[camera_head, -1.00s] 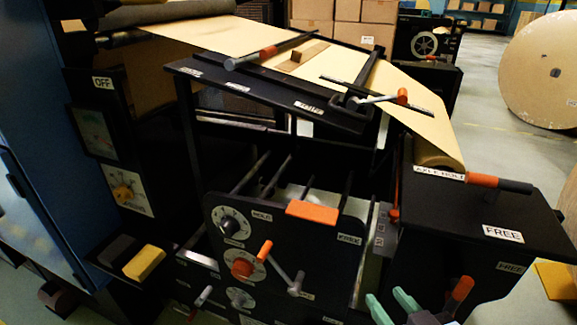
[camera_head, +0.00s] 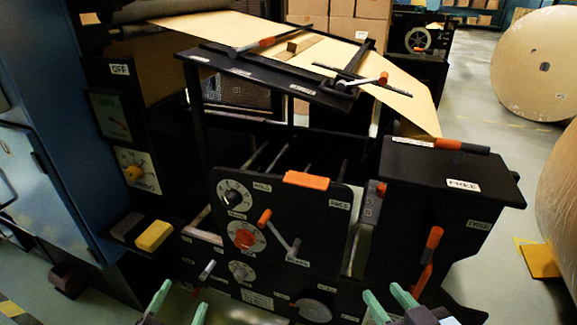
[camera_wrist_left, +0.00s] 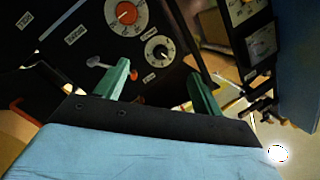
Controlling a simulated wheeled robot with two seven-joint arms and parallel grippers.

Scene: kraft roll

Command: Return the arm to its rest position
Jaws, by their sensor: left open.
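My left gripper (camera_head: 179,302) shows at the bottom left of the head view, with its two green fingers apart and nothing between them. It also shows in the left wrist view (camera_wrist_left: 158,85), its fingers spread in front of the black control panel. My right gripper (camera_head: 390,302) shows at the bottom edge of the head view, fingers apart, with nothing seen between them. Both grippers appear in front of the machine's lower front. Most of both arms is out of the frame.
The black control panel (camera_head: 285,208) has dials, a crank and an orange block. Brown paper (camera_head: 390,88) runs over the machine's top. A yellow block (camera_head: 154,236) sits on a left ledge. A black box marked FREE (camera_head: 430,175) stands at right. Large paper rolls (camera_head: 540,65) stand beyond.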

